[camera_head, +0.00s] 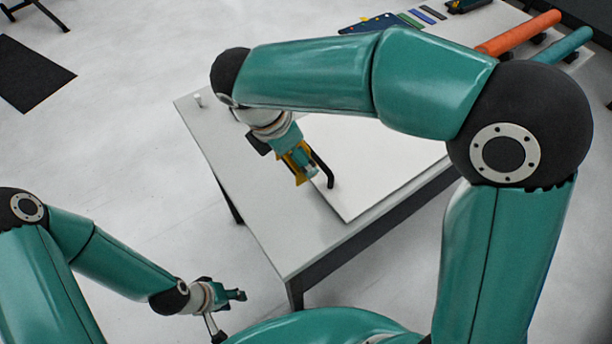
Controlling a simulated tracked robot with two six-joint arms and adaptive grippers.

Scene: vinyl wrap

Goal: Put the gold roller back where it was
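The gold roller (293,164) is at the fingers of my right gripper (306,168), above the near part of the table. A bent black rod (323,170) shows beside it, probably its handle. The fingers seem shut on the roller, though my forearm and wrist partly hide the hold. My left gripper (239,295) is low at the bottom, off the table's near left edge, with no roller in it. Its fingers are small and dark, so I cannot tell whether they are open or shut.
The grey table (229,165) bears a white panel (375,180). A small white cylinder (197,100) stands at its left corner. At the back lie an orange roll (520,33), a teal roll (563,45) and several small flat tools (410,19). The table's left strip is clear.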

